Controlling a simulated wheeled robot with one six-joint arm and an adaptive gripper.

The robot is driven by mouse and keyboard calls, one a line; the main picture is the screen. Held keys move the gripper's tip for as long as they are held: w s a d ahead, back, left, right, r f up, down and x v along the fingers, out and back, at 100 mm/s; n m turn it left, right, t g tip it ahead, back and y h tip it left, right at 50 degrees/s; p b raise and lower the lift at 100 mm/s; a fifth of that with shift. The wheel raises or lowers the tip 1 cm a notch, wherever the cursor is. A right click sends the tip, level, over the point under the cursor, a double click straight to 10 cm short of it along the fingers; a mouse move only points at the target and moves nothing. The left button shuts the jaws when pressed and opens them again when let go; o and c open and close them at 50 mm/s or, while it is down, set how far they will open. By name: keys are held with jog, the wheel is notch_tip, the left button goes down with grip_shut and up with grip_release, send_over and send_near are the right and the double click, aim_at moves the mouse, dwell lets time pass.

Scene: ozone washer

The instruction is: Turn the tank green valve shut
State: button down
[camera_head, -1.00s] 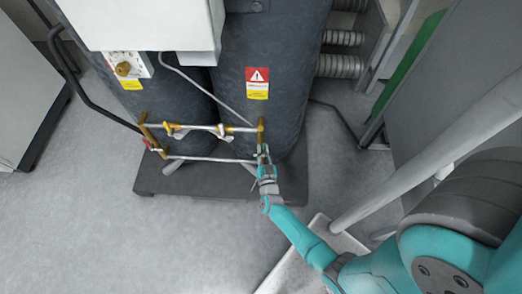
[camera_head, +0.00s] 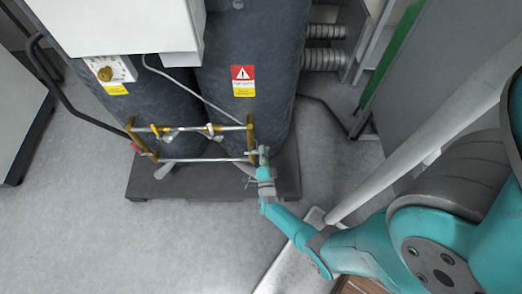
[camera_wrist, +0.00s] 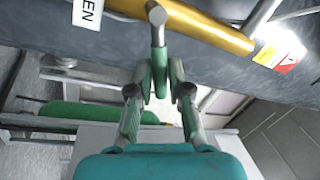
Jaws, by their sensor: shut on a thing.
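The green valve handle (camera_wrist: 159,76) shows in the wrist view between the fingertips, below a grey stem that stands off a gold pipe (camera_wrist: 205,25). My gripper (camera_wrist: 160,88) is shut on this handle, with one finger on each side. In the head view my gripper (camera_head: 264,157) is at the lower right end of the brass and silver pipework, just right of the upright gold pipe (camera_head: 250,133). The handle is too small to make out there. Two dark tanks (camera_head: 250,60) stand behind the pipework.
The tanks stand on a dark base plate (camera_head: 200,187). Another valve with a red handle (camera_head: 136,148) is at the pipework's left end. A white box (camera_head: 120,25) hangs in front of the tanks. A grey panel (camera_head: 440,80) stands at right.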

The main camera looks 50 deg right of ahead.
jog(key=shift+s+d+f+m+g+h, duration=0.1)
jog(key=shift+f+m+g+h, duration=0.25)
jog(key=shift+m, duration=0.6)
jog(key=shift+f+m+g+h, duration=0.1)
jog(key=shift+f+m, duration=0.35)
jog(key=shift+m, duration=0.55)
jog(key=shift+s+d+f+m+g+h, duration=0.15)
jog(key=shift+f+m+h, duration=0.2)
jog(key=shift+m, duration=0.6)
jog(key=shift+w+a+f, duration=0.1)
jog(key=c, duration=1.1)
grip_release()
jog(key=shift+v, duration=6)
